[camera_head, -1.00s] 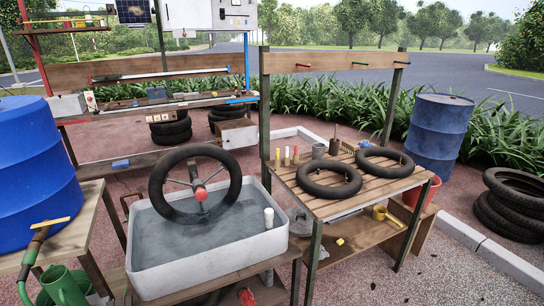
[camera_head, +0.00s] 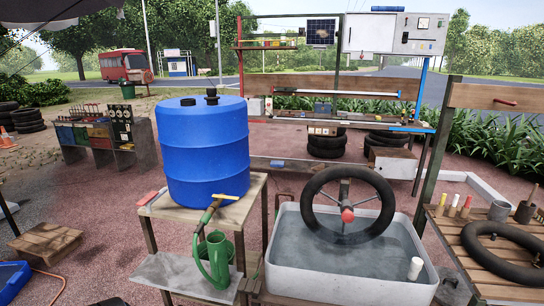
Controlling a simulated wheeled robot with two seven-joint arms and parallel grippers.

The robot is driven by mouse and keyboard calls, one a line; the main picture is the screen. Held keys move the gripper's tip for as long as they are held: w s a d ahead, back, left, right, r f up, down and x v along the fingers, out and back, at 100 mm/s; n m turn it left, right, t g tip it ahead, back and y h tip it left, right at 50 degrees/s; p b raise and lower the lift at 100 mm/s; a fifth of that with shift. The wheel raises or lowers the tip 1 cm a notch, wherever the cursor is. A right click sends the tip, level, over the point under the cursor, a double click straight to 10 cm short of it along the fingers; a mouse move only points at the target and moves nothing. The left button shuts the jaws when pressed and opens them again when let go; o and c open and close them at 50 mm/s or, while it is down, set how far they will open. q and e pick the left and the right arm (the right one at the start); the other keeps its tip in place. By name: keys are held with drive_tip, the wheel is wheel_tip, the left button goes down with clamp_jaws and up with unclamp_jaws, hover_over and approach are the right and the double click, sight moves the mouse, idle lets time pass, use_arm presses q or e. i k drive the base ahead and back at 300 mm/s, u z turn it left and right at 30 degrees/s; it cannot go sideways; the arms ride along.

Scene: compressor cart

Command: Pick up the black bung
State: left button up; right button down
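A large blue barrel (camera_head: 203,150) stands upright on a wooden stand left of the middle. Two black fittings are on its top. One is a taller black stopper (camera_head: 211,96) near the top's centre, and the other is a lower black cap (camera_head: 187,101) to its left. I cannot tell for certain which of them is the black bung. Both appear seated on the barrel top. Neither of my grippers is in view.
A yellow-handled tap and green watering can (camera_head: 215,257) are in front of the barrel. A grey water basin (camera_head: 345,285) with a tyre (camera_head: 318,196) stands to the right. A rack of coloured bins (camera_head: 95,134) stands behind left. Open paving lies left of the stand.

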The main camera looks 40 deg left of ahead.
sight(212, 100)
drive_tip(key=u, duration=0.2)
drive_tip(key=i, duration=1.1)
drive_tip(key=u, duration=0.5)
